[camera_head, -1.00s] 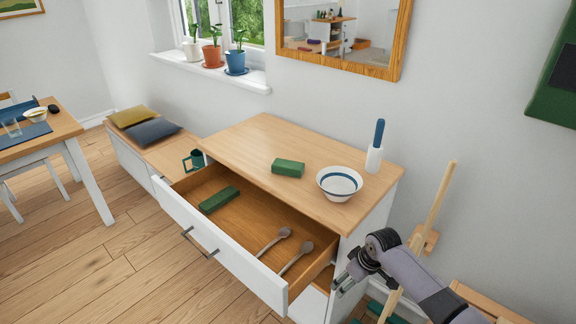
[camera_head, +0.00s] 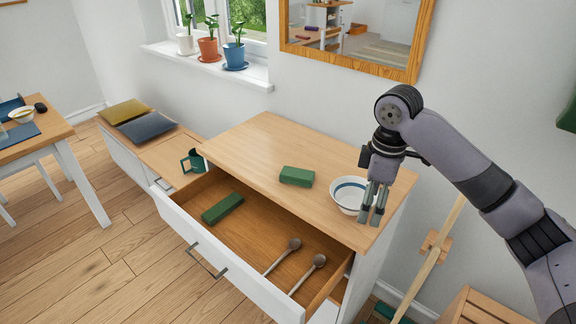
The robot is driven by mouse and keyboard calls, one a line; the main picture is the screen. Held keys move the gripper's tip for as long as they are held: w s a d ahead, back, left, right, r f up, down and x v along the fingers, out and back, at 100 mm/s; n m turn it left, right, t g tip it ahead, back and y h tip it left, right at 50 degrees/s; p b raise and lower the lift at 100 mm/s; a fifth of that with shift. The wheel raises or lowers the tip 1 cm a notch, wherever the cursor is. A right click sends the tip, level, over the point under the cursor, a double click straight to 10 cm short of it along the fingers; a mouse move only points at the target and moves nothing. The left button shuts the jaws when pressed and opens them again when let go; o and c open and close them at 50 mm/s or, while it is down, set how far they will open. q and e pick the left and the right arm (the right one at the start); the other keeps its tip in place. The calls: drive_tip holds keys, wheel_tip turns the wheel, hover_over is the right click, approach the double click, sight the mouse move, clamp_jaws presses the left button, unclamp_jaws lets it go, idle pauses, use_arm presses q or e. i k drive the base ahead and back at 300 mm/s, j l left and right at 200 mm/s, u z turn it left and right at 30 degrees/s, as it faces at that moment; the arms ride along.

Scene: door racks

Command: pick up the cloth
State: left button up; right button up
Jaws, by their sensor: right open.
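A green folded block, which looks like a cloth (camera_head: 297,176), lies on the wooden top of the cabinet, left of the bowl. A similar green folded block (camera_head: 222,207) lies in the open drawer, toward its left end. I cannot tell from the picture which of them is the cloth meant. My right gripper (camera_head: 371,217) points down over the right end of the cabinet top, its fingers apart and empty. It overlaps the right side of the bowl in the picture and is right of the green block on top. My left gripper is not in view.
A white bowl with a blue band (camera_head: 348,194) stands on the cabinet top (camera_head: 258,145). The drawer (camera_head: 222,259) is pulled out and holds two spoons (camera_head: 284,256). The cabinet top's left part is clear.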

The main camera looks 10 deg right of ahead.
sight(289, 175)
drive_tip(key=i+j, duration=0.2)
drive_tip(key=i, duration=0.15)
drive_tip(key=i+j, duration=0.15)
drive_tip(key=i, duration=0.2)
drive_tip(key=i+j, duration=0.2)
drive_tip(key=i, duration=0.15)
